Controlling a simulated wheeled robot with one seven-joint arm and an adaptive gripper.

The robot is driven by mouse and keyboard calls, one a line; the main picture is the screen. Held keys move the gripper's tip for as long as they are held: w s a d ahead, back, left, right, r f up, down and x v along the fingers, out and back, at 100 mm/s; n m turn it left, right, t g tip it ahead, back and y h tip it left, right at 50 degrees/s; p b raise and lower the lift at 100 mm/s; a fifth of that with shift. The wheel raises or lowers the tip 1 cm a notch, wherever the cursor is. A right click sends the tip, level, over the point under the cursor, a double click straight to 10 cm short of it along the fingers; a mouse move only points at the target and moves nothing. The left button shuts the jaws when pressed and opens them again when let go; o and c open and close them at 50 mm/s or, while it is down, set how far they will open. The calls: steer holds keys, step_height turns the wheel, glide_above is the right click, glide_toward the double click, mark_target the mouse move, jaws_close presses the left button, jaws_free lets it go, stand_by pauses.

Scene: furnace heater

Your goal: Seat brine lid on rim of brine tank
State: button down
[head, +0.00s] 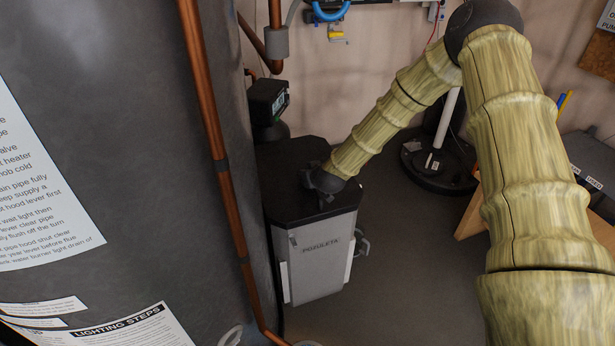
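The brine tank (315,262) is a grey box with "POZULETA" on its front, standing on the floor just right of the large dark cylinder. A black lid (290,207) covers its top. I cannot tell whether the lid rests flush on the rim all round, as the rim is mostly hidden. My arm reaches down from the upper right. My gripper (322,188) is dark and sits at the right part of the lid's top, touching or just above it. Its fingers blend into the black lid, so I cannot see whether they are open or shut on anything.
The large dark cylinder (110,130) with posted sheets fills the left, with a copper pipe (215,140) close beside the tank. A control head (267,100) stands behind the lid. A round black base (440,165) and wooden piece (475,215) lie right. Floor is clear in front.

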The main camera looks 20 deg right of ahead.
steer(key=shift+f+b, duration=0.3)
steer(key=shift+f, duration=0.25)
steer(key=c, duration=1.4)
jaws_free()
steer(key=shift+f, duration=0.1)
steer(key=v, duration=1.2)
